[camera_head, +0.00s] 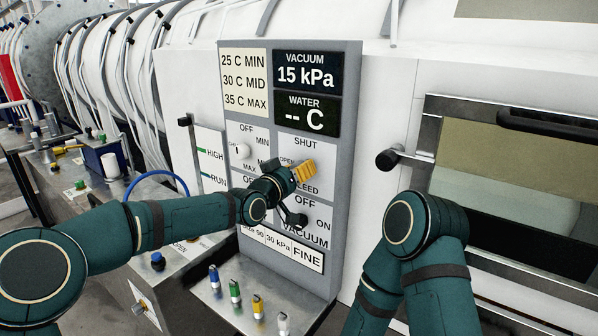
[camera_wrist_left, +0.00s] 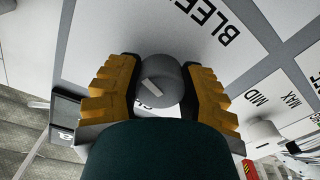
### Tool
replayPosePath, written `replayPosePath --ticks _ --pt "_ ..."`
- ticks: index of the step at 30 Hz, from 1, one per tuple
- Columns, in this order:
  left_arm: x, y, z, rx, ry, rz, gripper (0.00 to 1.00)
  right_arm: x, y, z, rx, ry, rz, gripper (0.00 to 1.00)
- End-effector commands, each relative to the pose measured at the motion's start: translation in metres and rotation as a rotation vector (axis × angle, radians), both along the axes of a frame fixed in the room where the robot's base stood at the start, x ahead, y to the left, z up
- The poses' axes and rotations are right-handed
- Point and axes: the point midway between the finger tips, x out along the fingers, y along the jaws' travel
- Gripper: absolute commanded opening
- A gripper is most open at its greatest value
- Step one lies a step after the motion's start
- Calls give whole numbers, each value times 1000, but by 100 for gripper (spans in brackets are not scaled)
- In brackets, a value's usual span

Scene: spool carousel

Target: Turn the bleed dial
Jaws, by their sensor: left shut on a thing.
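The grey panel (camera_head: 352,110) carries a display reading VACUUM 15 kPa and another reading WATER -- C. My left gripper (camera_head: 302,172) reaches the BLEED field of the panel and hides most of it. In the left wrist view the bleed dial (camera_wrist_left: 159,80) is a round grey knob with a pale mark on its face. The yellow fingers of my left gripper (camera_wrist_left: 160,92) are shut on it, one on each side. Beside it the letters BLEE show. My right gripper is out of view; only its arm shows at the lower right.
A white temperature knob (camera_head: 242,151) is on the panel's left. A black vacuum lever (camera_head: 294,218) sits just below my left gripper. Several coloured pegs (camera_head: 257,306) stand on the ledge below. A dark-handled door (camera_head: 520,130) is at the right.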

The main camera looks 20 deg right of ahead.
Motion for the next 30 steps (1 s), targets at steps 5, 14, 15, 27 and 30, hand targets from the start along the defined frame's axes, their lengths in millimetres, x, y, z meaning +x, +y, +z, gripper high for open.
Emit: replayPosePath --ticks 5,14,15,27,30 --pt "1 1 5 -25 15 3 4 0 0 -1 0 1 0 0" --pt "1 1 5 -29 20 3 4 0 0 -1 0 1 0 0" --pt "1 1 5 -29 19 3 4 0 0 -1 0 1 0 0" --pt "0 0 2 -24 23 1 75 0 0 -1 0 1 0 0" --pt "0 1 2 -23 24 2 75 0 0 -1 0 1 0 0"
